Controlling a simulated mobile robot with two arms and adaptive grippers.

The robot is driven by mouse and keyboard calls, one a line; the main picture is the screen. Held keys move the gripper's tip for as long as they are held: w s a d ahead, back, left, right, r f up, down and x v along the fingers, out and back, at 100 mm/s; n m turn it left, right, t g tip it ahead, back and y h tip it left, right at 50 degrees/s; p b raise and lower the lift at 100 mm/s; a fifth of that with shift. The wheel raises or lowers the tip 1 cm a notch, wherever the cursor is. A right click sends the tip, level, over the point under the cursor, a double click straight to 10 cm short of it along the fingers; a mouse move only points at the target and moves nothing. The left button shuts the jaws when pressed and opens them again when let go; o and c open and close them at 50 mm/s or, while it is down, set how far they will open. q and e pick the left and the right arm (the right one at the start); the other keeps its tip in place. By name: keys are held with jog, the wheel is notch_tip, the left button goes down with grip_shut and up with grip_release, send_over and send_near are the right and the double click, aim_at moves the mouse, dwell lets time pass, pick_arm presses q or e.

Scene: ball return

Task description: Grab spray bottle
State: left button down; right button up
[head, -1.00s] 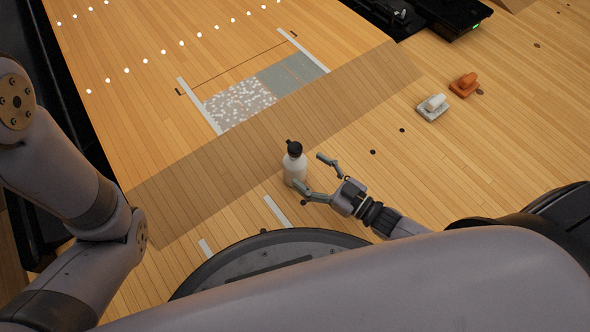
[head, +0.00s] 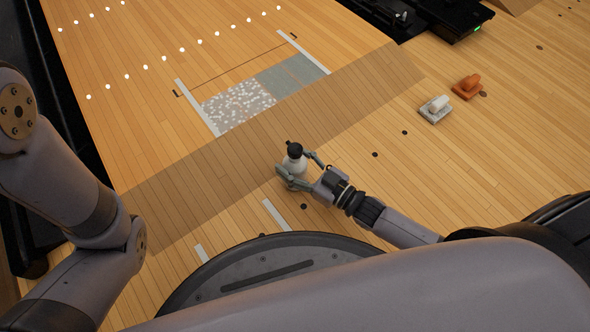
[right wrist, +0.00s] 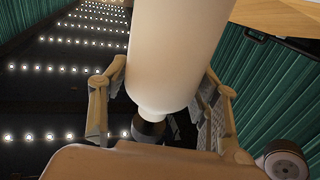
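A white object (head: 435,109) and an orange object (head: 467,87) sit on the floor at the right, well apart from the bottle. Black equipment (head: 445,18) stands at the top right. The floor around the bottle is clear.

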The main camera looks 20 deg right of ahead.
jog(key=c, duration=0.9)
jog(key=shift+c, duration=0.6)
jog(key=shift+r, duration=0.1)
